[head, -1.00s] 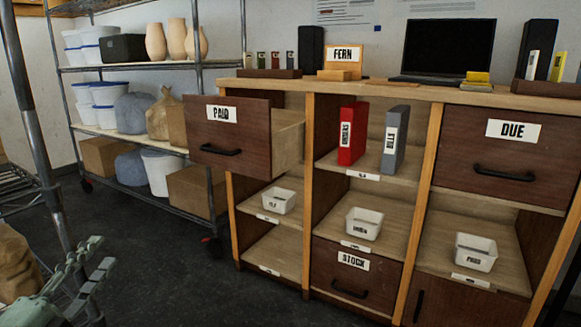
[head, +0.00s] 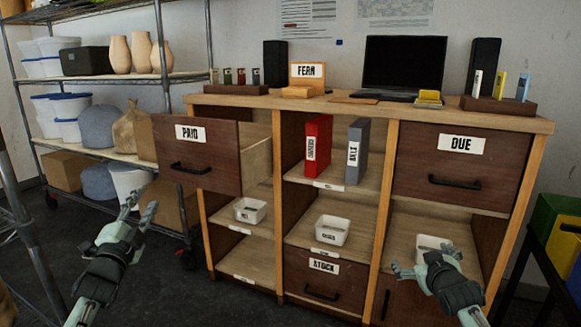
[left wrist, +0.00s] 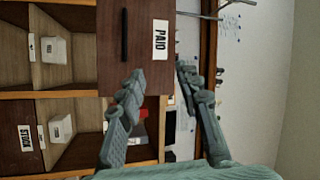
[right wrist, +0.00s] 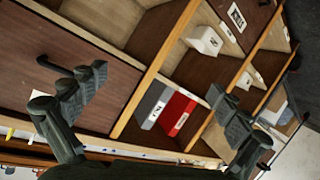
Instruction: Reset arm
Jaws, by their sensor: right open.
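My left gripper (head: 138,206) is in the lower left of the head view, open and empty, in front of the shelving. In the left wrist view its fingers (left wrist: 158,80) are spread, with the pulled-out PAID drawer (left wrist: 145,50) beyond them. My right gripper (head: 424,260) is open and empty in front of the cabinet's lower right part, hiding much of a white bin there. Its spread fingers (right wrist: 160,95) show in the right wrist view. The PAID drawer (head: 190,165) stands open; the DUE drawer (head: 462,165) and STOCK drawer (head: 325,275) look shut.
A red binder (head: 317,145) and a grey binder (head: 358,148) stand in the middle compartment. White bins (head: 332,230) sit below. A laptop (head: 403,65) is on the cabinet top. Metal shelving (head: 100,77) stands left, a yellow and green crate (head: 560,228) right.

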